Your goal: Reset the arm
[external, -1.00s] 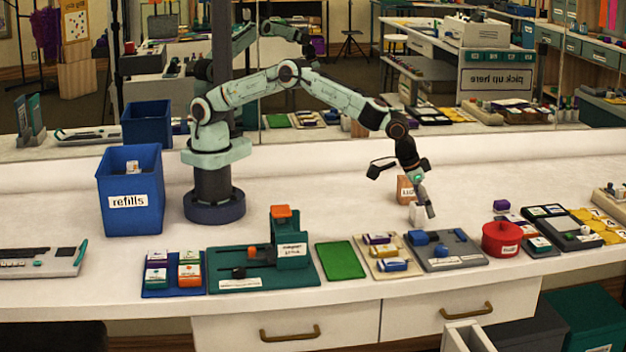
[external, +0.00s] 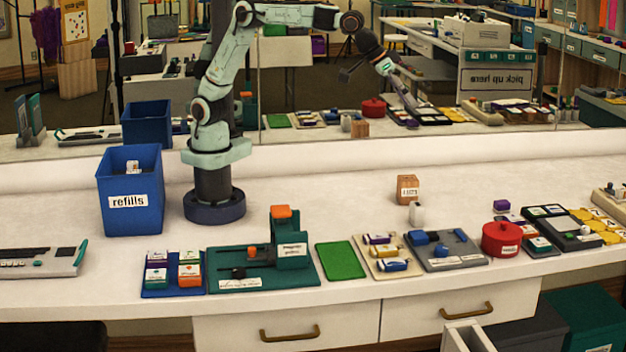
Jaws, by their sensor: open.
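My gripper (external: 411,106) is raised high above the back of the white counter (external: 300,205), right of my base. It points down and to the right, is open, and holds nothing that I can see. It is well apart from everything on the counter. Below it a small white bottle (external: 416,214) stands upright in front of a brown labelled block (external: 407,188).
Along the front lie a blue tray of small boxes (external: 146,292), a teal device (external: 240,281), a green pad (external: 340,261), a grey board (external: 446,263) and a red pot (external: 501,240). A tall blue refills bin (external: 130,218) stands left of my base. A mirror backs the counter.

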